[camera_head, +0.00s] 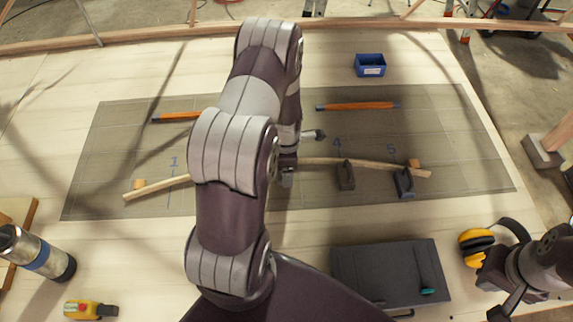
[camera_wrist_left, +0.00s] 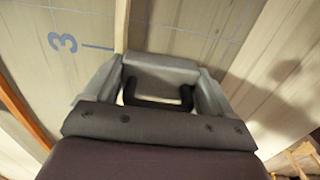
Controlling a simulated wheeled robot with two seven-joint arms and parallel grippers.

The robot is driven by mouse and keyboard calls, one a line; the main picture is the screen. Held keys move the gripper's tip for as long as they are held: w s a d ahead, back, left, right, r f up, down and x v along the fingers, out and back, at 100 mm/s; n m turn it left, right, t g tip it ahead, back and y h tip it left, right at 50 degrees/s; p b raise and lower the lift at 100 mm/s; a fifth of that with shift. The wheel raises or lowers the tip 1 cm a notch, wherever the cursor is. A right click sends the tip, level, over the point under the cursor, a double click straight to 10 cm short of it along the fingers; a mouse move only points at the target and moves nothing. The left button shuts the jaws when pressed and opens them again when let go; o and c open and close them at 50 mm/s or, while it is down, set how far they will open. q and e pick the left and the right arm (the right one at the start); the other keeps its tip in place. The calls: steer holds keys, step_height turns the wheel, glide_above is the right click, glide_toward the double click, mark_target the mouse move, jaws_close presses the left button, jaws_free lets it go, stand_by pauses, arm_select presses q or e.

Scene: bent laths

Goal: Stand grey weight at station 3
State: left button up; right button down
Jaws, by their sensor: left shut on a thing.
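My left arm crosses the middle of the head view, and its gripper (camera_head: 288,172) is mostly hidden behind its own links. In the left wrist view the left gripper (camera_wrist_left: 158,92) is shut on the grey weight, whose dark handle (camera_wrist_left: 158,100) shows between the fingers. It is beside the printed 3 (camera_wrist_left: 62,43) and over or close to the lath (camera_wrist_left: 122,25). Whether the weight touches the board cannot be told. The bent lath (camera_head: 148,188) also shows in the head view on both sides of my arm. My right gripper (camera_head: 497,294) is at the lower right, empty and apparently open.
A dark weight (camera_head: 346,178) stands at the lath by station 4, and a blue-grey weight (camera_head: 404,184) by station 5. A blue bin (camera_head: 370,65) is at the back. A dark case (camera_head: 372,277), yellow earmuffs (camera_head: 476,247) and a flask (camera_head: 35,256) lie towards the front.

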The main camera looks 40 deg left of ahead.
arm_select(q)
steer(key=shift+f, duration=0.25)
steer(key=shift+f+b, duration=0.25)
steer(key=shift+b, duration=0.1)
steer(key=shift+s, duration=0.1)
steer(key=o, duration=1.5)
steer(key=shift+s+d, duration=0.1)
steer(key=shift+o, duration=0.2)
steer(key=shift+d, duration=0.1)
steer(key=shift+f, duration=0.1)
